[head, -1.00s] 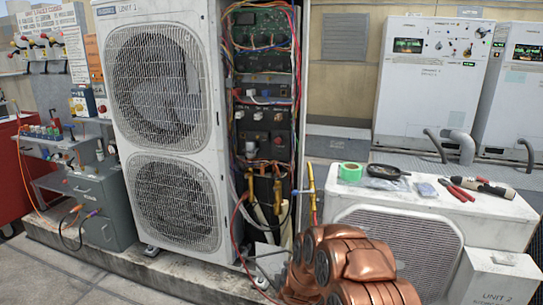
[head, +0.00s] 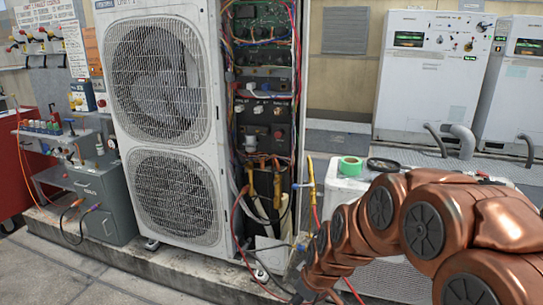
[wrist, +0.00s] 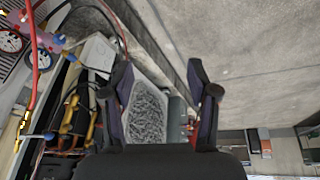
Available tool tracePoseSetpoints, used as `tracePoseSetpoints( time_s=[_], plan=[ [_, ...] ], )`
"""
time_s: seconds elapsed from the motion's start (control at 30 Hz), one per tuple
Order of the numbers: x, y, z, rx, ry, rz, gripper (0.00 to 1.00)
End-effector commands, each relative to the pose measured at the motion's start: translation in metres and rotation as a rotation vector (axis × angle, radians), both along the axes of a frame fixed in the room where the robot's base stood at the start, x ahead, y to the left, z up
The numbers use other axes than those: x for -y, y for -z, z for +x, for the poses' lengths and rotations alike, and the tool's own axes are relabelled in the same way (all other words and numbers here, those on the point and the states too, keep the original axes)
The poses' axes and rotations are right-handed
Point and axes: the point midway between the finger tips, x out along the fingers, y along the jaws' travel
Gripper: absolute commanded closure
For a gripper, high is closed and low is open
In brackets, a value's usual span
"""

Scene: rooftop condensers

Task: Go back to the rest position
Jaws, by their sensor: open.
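My gripper (wrist: 160,78) is open and empty in the wrist view, its two dark fingers apart with nothing between them. Beyond the fingers lies a white condenser unit with a fan grille (wrist: 150,112). In the head view my copper arm fills the lower right and bends down toward the floor in front of the units; my gripper is hidden or cut off at the lower edge there. The tall white condenser (head: 165,130) stands left of my arm with its wiring bay open.
A low white unit (head: 345,190) stands behind my arm, with green tape (head: 350,166) on top. A grey drawer cabinet (head: 103,200) stands left. Gauges (wrist: 10,42) and a red hose (wrist: 36,75) are left of my gripper. Bare concrete (wrist: 250,50) lies to its right.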

Motion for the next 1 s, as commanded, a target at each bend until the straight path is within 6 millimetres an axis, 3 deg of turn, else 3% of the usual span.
tracePoseSetpoints(
  time_s=[0.1, 0.6, 0.8, 1.0],
  plan=[
    [0.014, -0.017, -0.038, -0.086, 0.084, 0.005, 0.41],
    [0.078, -0.063, -0.215, -0.445, 0.525, -0.077, 0.41],
    [0.096, -0.074, -0.271, -0.541, 0.683, -0.129, 0.41],
    [0.108, -0.083, -0.314, -0.606, 0.813, -0.173, 0.41]
  ],
)
